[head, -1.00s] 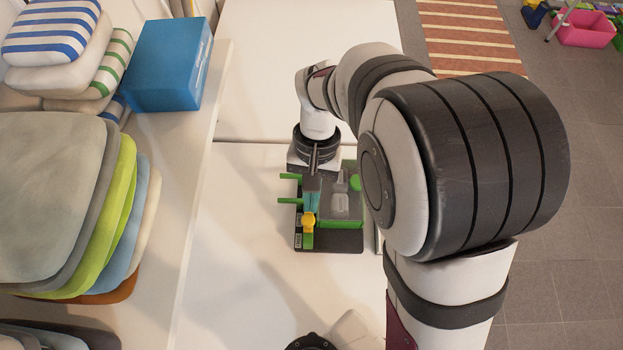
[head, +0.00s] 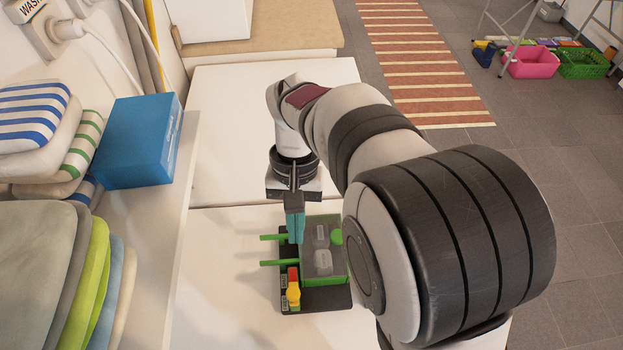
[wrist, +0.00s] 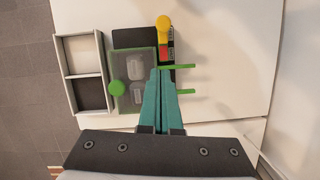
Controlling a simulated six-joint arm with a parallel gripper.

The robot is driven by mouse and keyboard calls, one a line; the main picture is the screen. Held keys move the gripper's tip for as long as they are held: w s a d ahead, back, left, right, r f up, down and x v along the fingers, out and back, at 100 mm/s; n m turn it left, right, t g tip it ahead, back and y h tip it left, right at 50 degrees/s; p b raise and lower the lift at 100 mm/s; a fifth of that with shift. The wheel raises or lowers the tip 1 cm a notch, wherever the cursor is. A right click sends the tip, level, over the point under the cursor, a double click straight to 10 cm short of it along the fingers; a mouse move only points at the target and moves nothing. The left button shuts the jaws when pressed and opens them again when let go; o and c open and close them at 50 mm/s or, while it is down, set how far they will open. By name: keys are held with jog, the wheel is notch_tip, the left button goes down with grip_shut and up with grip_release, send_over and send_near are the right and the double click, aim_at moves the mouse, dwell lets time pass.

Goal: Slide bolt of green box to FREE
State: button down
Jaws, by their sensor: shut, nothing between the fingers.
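The green box (head: 324,272) has a see-through grey lid and stands on a dark base. In the wrist view the box (wrist: 134,80) lies left of my fingers. Its bolt has a yellow knob (head: 292,293) at the near end of the track in the head view; the bolt knob also shows in the wrist view (wrist: 163,23). A red patch (head: 293,273) is bare beside the knob; no green patch shows there. My gripper (head: 295,238) is shut and empty, its teal fingertips (wrist: 161,72) pointing down beside the box, apart from the knob. Track lettering is unreadable.
Two green rods (wrist: 181,67) stick out from the bolt side of the box, close to my fingers. A white two-part tray (wrist: 104,90) stands on the box's other side. Folded cushions and a blue box (head: 138,140) lie on the left shelf.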

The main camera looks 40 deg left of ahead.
jog(key=v, duration=0.4)
jog(key=shift+r, duration=0.35)
jog(key=w+d+r+m+t+y, duration=0.1)
jog(key=d+r+m, duration=0.15)
jog(key=d, duration=0.65)
jog(key=w+d+r+m+y, duration=0.15)
jog(key=d+m, duration=0.25)
jog(key=d, duration=0.6)
jog(key=s+d+f+m+t+y, duration=0.1)
jog(key=s+d+f+m, duration=0.2)
jog(key=s+d+m, duration=0.3)
jog(key=s+d, duration=0.1)
jog(key=d, duration=0.2)
jog(key=shift+s+d+t, duration=0.2)
jog(key=shift+s+t, duration=0.1)
jog(key=shift+t, duration=0.1)
jog(key=shift+f+y, duration=0.15)
jog(key=shift+y, duration=0.1)
